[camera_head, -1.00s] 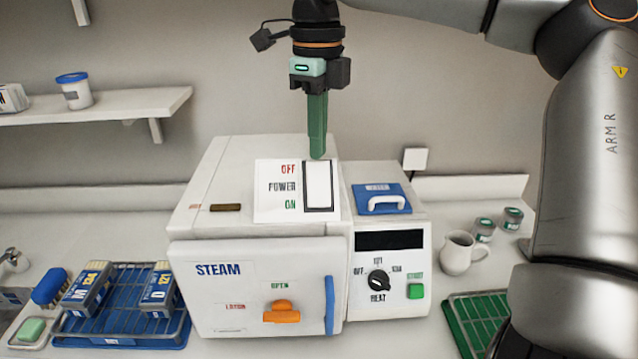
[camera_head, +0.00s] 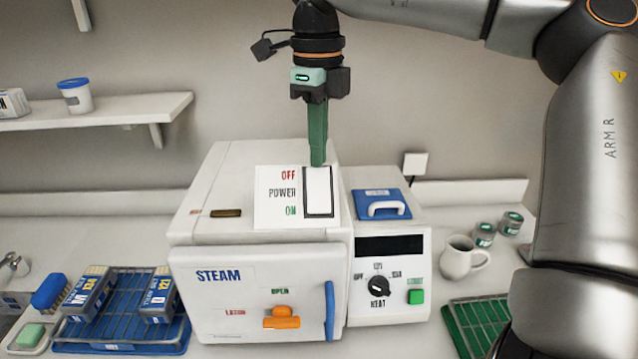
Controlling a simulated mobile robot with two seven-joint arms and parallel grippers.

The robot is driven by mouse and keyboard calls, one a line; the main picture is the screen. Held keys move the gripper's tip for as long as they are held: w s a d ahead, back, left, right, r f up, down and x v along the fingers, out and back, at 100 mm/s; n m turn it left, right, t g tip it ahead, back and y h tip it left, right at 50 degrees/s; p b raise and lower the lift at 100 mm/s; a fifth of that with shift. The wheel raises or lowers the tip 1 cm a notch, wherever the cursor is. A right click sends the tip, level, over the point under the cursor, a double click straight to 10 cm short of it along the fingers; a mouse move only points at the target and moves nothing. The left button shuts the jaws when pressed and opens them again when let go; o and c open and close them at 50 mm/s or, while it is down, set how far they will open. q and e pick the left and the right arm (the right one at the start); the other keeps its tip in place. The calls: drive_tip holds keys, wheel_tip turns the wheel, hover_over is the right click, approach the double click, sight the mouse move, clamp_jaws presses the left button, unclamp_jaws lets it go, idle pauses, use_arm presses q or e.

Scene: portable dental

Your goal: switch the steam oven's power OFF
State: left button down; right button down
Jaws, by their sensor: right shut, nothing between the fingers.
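The steam oven (camera_head: 262,290) is a white box marked STEAM, with an orange latch and a blue handle on its front door. On its top is a white power panel (camera_head: 270,214) marked OFF at the far end, POWER, and ON at the near end. A white rocker switch (camera_head: 319,190) in a dark frame sits at the panel's right. My right gripper (camera_head: 317,163) comes down from above with green fingers shut and empty. Its tips are at the far, OFF end of the rocker; I cannot tell whether they touch it. My left gripper is not in view.
A control box with a dial (camera_head: 379,286) and green button adjoins the oven's right, with a blue handled lid (camera_head: 383,204) on top. A white jug (camera_head: 462,258) and small tins stand right. A blue rack (camera_head: 120,338) with boxes is left. A shelf (camera_head: 120,108) is above left.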

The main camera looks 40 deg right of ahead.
wheel_tip(320, 180, up, 2)
drive_tip(key=shift+r+p, duration=0.1)
drive_tip(key=shift+p, duration=0.55)
drive_tip(key=shift+r, duration=2.05)
